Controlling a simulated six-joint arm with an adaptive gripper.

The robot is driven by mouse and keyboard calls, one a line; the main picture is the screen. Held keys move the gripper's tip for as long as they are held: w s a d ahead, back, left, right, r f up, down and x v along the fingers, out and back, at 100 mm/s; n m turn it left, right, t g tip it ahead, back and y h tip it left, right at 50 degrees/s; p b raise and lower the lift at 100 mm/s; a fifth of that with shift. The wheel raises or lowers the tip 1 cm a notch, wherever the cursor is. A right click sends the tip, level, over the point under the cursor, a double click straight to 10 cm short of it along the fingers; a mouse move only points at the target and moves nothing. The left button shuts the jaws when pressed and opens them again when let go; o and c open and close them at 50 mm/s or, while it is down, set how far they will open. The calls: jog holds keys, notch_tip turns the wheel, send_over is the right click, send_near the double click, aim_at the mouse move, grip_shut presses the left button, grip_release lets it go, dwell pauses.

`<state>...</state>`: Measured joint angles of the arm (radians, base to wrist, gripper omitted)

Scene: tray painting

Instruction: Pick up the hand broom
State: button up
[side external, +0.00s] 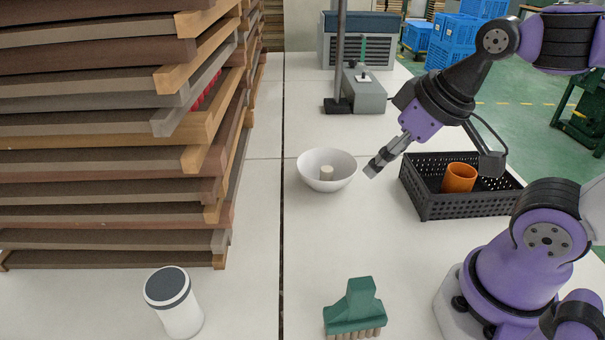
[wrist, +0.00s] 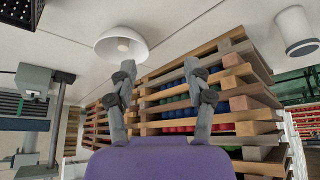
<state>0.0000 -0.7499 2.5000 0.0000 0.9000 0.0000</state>
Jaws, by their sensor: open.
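The hand broom (side external: 355,308) is green with tan bristles. It stands bristles down on the white table at the front of the side external view, near my arm's base. My gripper (side external: 371,169) is raised over the table just right of the white bowl, well behind the broom and apart from it. In the wrist view my gripper (wrist: 160,78) has its two fingers spread with nothing between them. The broom does not show in the wrist view.
A white bowl (side external: 312,165) holds a small pale cylinder (side external: 327,172). A black crate (side external: 440,207) holds an orange cup (side external: 459,178). A white canister with dark lid (side external: 181,314) stands front left, beside tall stacked wooden trays (side external: 110,160). The table between canister and broom is clear.

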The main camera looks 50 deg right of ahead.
jog(key=n+g, duration=0.6)
jog(key=n, duration=0.4)
send_over(362, 284)
jog(key=f, duration=0.3)
jog(key=shift+w+d+f, duration=0.15)
jog(key=shift+w+d, duration=0.05)
jog(key=shift+d, duration=0.2)
jog(key=f, duration=0.5)
jog(key=shift+s+a+f, duration=0.2)
jog(key=shift+a+f, duration=0.2)
grip_shut()
